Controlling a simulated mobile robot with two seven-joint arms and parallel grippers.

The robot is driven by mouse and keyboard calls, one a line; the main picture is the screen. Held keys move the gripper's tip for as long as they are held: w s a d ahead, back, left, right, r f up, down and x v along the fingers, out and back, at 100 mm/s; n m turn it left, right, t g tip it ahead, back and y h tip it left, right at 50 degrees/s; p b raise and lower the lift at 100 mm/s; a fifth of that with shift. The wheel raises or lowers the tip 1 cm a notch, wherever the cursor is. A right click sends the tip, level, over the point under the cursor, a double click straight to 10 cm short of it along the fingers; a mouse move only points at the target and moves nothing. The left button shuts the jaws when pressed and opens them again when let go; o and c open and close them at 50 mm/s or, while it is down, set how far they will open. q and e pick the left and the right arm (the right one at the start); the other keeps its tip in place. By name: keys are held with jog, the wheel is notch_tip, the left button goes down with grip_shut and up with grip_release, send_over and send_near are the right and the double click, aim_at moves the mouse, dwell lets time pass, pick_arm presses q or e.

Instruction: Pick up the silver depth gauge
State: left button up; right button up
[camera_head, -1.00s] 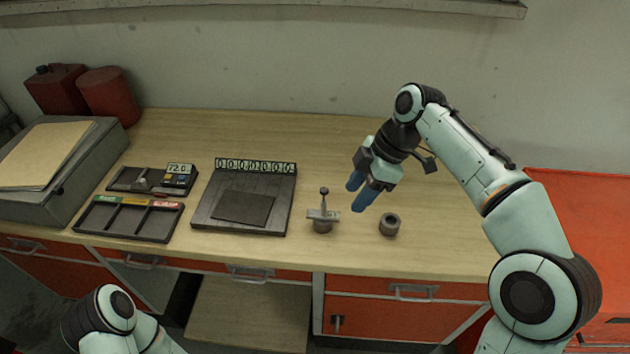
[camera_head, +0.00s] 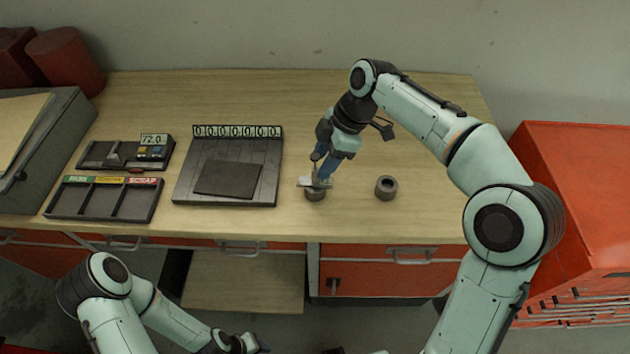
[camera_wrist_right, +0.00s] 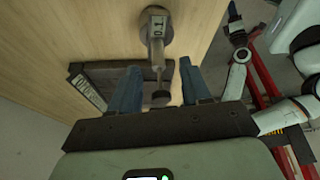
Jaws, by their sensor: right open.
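The silver depth gauge (camera_head: 307,182) stands upright on a dark round holder (camera_head: 315,195) near the front of the bench. In the right wrist view the gauge (camera_wrist_right: 156,28) shows its flat plate, its stem and a dark knob (camera_wrist_right: 160,98) on the end. My right gripper (camera_head: 321,170) is open at the gauge, its blue fingers partly hiding the stem. In the wrist view the stem and knob lie between the two spread fingers (camera_wrist_right: 160,82), with gaps on both sides. My left gripper (camera_head: 243,343) is low at the bottom edge, away from the bench; its jaws are unclear.
A dark hollow cylinder (camera_head: 386,187) stands right of the gauge. Left are a dark plate with a counter display (camera_head: 237,131), a labelled sorting tray (camera_head: 103,217) and a small device reading 72.0 (camera_head: 154,140). The back right bench top is clear.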

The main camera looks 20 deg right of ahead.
aim_at(316, 169)
jog(key=x, duration=0.4)
jog(key=shift+w+a+f, duration=0.1)
jog(key=shift+a+f, duration=0.1)
jog(key=shift+f, duration=0.05)
jog(key=shift+c, duration=0.3)
grip_shut()
jog(key=shift+r, duration=0.1)
